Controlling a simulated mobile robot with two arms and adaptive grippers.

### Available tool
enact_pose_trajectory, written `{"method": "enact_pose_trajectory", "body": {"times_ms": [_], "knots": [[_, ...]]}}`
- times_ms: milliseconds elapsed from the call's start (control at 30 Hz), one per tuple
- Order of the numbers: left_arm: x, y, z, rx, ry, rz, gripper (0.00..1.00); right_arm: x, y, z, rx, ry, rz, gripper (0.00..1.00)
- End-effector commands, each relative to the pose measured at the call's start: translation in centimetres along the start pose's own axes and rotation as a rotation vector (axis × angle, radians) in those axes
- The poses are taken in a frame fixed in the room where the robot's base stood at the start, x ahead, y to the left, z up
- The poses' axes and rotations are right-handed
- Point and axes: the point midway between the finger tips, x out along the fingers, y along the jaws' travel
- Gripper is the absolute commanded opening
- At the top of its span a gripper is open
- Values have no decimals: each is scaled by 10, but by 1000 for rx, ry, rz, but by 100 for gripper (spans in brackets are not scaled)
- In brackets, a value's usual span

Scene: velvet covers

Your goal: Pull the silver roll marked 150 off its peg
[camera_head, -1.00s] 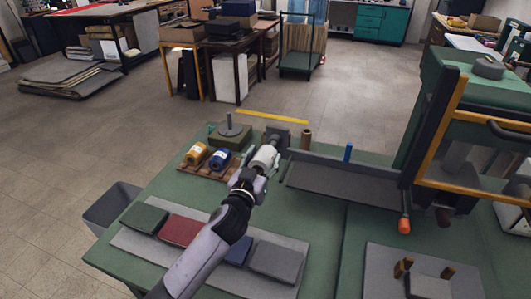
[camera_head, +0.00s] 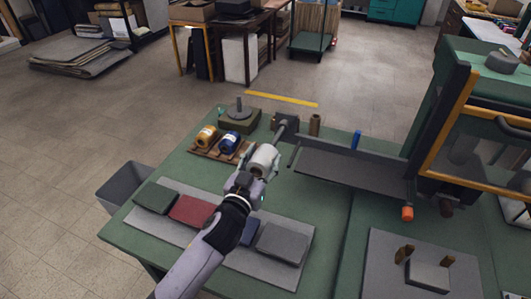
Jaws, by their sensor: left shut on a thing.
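The silver roll (camera_head: 264,157) is a pale grey cylinder in the head view, just left of the table's middle. No number can be read on it. My left gripper (camera_head: 256,171) is shut on the roll from the near side, hiding its near end. The grey peg (camera_head: 286,131) sticks out toward me from a dark block at the bench's back. A bare length of peg shows between block and roll. The roll is in line with the peg, at its near end. I cannot tell whether the peg's tip is still inside it. My right gripper is out of view.
A yellow spool (camera_head: 206,136) and a blue spool (camera_head: 229,142) sit on a wooden rack to the left. A long grey tray (camera_head: 345,168) lies to the right. Folded covers, including a red one (camera_head: 192,210), lie in front on a grey mat.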

Motion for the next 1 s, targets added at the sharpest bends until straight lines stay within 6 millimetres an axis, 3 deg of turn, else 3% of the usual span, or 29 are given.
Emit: {"method": "enact_pose_trajectory", "body": {"times_ms": [433, 867, 1000], "knots": [[-31, 0, -4, 0, 0, 0, 17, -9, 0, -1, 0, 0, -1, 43], [-35, 0, -4, 1, 1, 0, 17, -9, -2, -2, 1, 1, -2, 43], [-44, 0, -4, -1, 1, 0, 17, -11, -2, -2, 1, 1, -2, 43]]}}
